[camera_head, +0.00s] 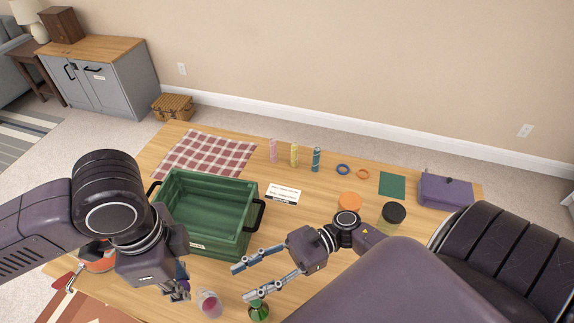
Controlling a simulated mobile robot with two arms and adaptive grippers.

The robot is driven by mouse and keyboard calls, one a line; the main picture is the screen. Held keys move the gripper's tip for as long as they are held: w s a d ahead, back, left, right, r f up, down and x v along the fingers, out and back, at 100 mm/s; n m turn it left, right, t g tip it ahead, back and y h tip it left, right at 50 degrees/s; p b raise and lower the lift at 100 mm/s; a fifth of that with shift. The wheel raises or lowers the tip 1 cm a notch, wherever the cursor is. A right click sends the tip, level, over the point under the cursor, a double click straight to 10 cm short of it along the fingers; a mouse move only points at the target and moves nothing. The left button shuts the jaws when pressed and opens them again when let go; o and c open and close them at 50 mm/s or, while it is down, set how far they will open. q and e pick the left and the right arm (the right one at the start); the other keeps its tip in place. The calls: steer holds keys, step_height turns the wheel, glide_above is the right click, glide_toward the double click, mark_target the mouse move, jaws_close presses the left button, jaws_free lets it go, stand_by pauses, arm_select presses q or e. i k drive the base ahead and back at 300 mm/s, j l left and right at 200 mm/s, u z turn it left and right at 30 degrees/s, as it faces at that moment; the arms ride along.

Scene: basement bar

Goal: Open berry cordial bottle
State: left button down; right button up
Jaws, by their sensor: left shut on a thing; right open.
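A clear vessel with pink-red contents (208,304) stands near the front edge of the table; I cannot tell if it is the berry cordial bottle. A green bottle (259,311) stands to its right, partly cut off by the frame. My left gripper (176,291) points down just left of the clear vessel. It is shut on a small dark blue-purple thing (181,271), mostly hidden by the fingers. My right gripper (268,278) is open and empty, its fingers pointing left, above the table near the green bottle.
A green crate (258,190) with black handles stands behind my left gripper. A checkered cloth (206,154), several small cylinders (294,155), two rings, a green square (392,185), a dark-lidded jar (391,218) and a purple case (446,190) lie further back. The middle of the table is mostly clear.

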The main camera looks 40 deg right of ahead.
mark_target(208, 303)
steer(key=k+j, duration=0.2)
steer(key=k, duration=0.25)
steer(key=k+j, duration=0.25)
steer(key=k, duration=0.15)
steer(key=k+j, duration=0.2)
steer(key=k, duration=0.25)
steer(key=k+j, duration=0.25)
steer(key=k, duration=0.15)
